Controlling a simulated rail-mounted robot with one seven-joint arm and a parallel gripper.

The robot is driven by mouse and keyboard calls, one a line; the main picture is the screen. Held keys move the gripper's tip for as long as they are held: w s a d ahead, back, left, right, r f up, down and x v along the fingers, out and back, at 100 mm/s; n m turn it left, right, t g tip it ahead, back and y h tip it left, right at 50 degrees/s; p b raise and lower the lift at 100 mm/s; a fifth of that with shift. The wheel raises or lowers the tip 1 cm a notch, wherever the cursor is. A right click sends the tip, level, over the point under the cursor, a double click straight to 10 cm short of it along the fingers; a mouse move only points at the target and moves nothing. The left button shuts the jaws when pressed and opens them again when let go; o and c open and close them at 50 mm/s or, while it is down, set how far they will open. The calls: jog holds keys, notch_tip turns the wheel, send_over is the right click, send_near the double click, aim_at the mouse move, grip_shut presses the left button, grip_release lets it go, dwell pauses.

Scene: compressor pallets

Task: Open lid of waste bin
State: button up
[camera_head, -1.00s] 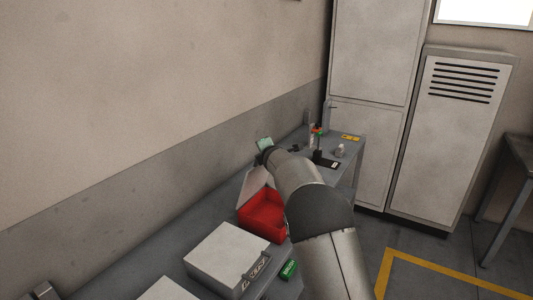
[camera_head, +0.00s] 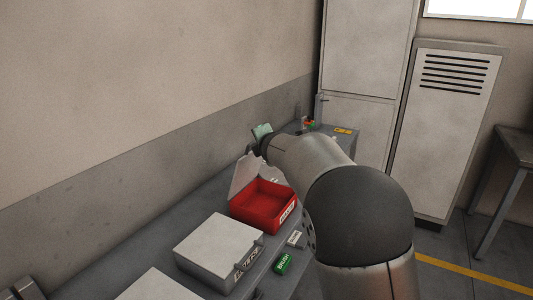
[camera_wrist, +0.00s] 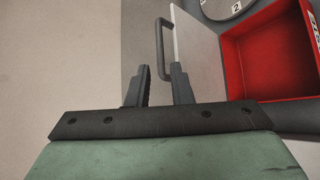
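A red open-topped bin (camera_head: 262,205) with a white front label stands on the grey bench. I take it as the waste bin, though I cannot read the label clearly. Its pale lid (camera_head: 243,174) is raised at the wall side, tilted up and leaning back. In the wrist view the red bin (camera_wrist: 270,50) is at the right, and the lid (camera_wrist: 198,48) with its grey handle (camera_wrist: 161,38) is left of it. My gripper (camera_wrist: 159,68) has its fingers apart, with the handle's end showing between them; contact is unclear. In the head view my arm hides the fingers.
The wall runs along the bench's left. Grey cabinets (camera_head: 445,120) stand beyond. A round disc marked 2 (camera_wrist: 228,5) shows in the wrist view.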

jog(key=v, duration=0.6)
jog(key=shift+b, duration=0.45)
jog(key=s+d+f+m+g+h, duration=0.3)
jog(key=s+d+f+m, duration=0.35)
jog(key=s+d, duration=0.25)
jog(key=s+d+f+m+g+h, duration=0.25)
jog(key=s+d+f+m, duration=0.25)
jog(key=s+d+m, duration=0.35)
jog(key=s+f+m+g+y, duration=0.1)
jog(key=s+f+m+g, duration=0.3)
jog(key=s, duration=0.8)
jog(key=s+d+f+m+g+y, duration=0.1)
jog(key=s+f+m+g, duration=0.2)
jog(key=s, duration=1)
notch_tip(320, 180, down, 2)
jog(key=m, duration=0.3)
jog(key=shift+s+f+g, duration=0.2)
jog(key=shift+g, duration=0.15)
jog(key=shift+d, duration=0.15)
